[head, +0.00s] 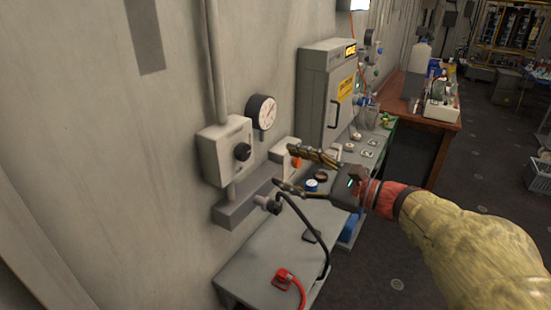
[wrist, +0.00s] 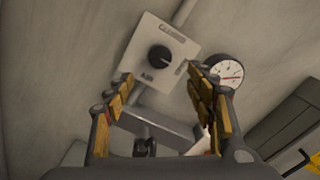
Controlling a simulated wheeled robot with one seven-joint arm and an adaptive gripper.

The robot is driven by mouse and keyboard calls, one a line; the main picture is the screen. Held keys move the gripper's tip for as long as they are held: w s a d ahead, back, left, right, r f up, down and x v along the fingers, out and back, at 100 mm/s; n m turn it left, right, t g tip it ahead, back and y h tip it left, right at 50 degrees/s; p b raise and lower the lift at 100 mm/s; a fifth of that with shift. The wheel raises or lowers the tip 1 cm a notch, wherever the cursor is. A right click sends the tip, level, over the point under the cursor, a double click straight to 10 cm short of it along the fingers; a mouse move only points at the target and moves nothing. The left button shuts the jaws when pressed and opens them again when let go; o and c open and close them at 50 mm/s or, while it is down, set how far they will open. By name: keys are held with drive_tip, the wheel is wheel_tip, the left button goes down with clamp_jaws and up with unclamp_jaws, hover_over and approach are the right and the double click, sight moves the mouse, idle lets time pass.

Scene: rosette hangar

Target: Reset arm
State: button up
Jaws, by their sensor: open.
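My gripper (head: 285,171) is open and empty, held out in front of the wall above a grey bench. Its two fingers with yellow-brown pads also show in the wrist view (wrist: 165,103), spread apart with nothing between the tips. Beyond them is a grey wall box with a black knob (wrist: 160,56). The same knob (head: 242,152) shows in the head view to the left of my gripper. A gap between my fingers and the box is visible in the head view.
A round gauge (head: 261,112) is on the wall. Below my gripper, a grey bench (head: 262,265) carries a black cable (head: 318,235) and a red connector (head: 286,278). A grey cabinet (head: 325,75) and wooden table (head: 438,122) stand farther back.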

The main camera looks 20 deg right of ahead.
drive_tip(key=s+a+f+n+g+h, duration=0.25)
drive_tip(key=s+f+n+g, duration=0.3)
drive_tip(key=f, duration=0.45)
drive_tip(key=s+a+f+n+g+h, duration=0.1)
drive_tip(key=s+f+n+g+h, duration=0.25)
drive_tip(key=s+f, duration=0.45)
drive_tip(key=s+d+f+n+g+h, duration=0.1)
drive_tip(key=s+d+n+h, duration=0.1)
drive_tip(key=s+n+h, duration=0.6)
drive_tip(key=w+a+r+n+t+y, duration=0.1)
drive_tip(key=a+r+n+y, duration=0.2)
drive_tip(key=a+n, duration=0.2)
drive_tip(key=shift+a+r, duration=0.15)
drive_tip(key=shift+a, duration=0.05)
drive_tip(key=shift+w, duration=0.1)
